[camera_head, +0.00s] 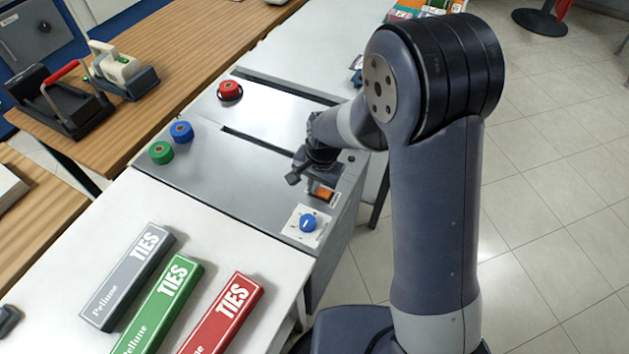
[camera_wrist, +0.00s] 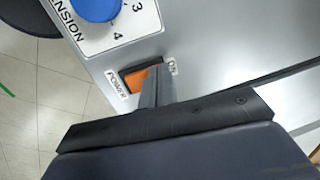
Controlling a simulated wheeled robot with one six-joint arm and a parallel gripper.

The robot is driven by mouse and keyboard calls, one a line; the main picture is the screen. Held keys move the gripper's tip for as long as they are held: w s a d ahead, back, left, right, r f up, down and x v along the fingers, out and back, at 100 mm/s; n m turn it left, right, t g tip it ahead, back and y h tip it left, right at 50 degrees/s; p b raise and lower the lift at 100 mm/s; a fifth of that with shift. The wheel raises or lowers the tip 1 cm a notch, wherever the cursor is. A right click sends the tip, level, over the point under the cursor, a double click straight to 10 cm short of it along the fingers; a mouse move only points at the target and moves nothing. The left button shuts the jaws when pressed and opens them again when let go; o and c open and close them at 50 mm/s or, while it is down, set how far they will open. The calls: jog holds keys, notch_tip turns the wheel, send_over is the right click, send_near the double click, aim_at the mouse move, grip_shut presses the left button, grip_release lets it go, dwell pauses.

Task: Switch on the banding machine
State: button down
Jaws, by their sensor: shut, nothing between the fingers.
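The banding machine (camera_head: 235,185) is a grey metal top set between white table surfaces. Its orange power switch (camera_head: 324,192) is near the right front edge and also shows in the wrist view (camera_wrist: 143,80), beside "POWER" and "ON" labels. My gripper (camera_head: 303,176) is shut and empty, pointing down at the switch. In the wrist view the closed fingertips (camera_wrist: 157,76) overlap the switch's right part, close to the "ON" label. I cannot tell whether they touch it. Part of the switch is hidden behind the fingers.
A blue tension dial (camera_head: 308,222) sits just in front of the switch. Grey, green and red tie boxes (camera_head: 220,318) lie on the near table. Handled tools (camera_head: 119,70) stand on the wooden counter.

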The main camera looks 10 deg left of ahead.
aim_at(324, 195)
jog(key=shift+a+f, duration=0.1)
jog(key=shift+d, duration=0.2)
jog(key=shift+s+d+r, duration=0.25)
jog(key=shift+d+r, duration=0.1)
jog(key=shift+d, duration=0.2)
notch_tip(324, 195, up, 11)
jog(key=d, duration=0.1)
jog(key=shift+s+d+f, duration=0.15)
jog(key=shift+s, duration=0.05)
dwell(0.4)
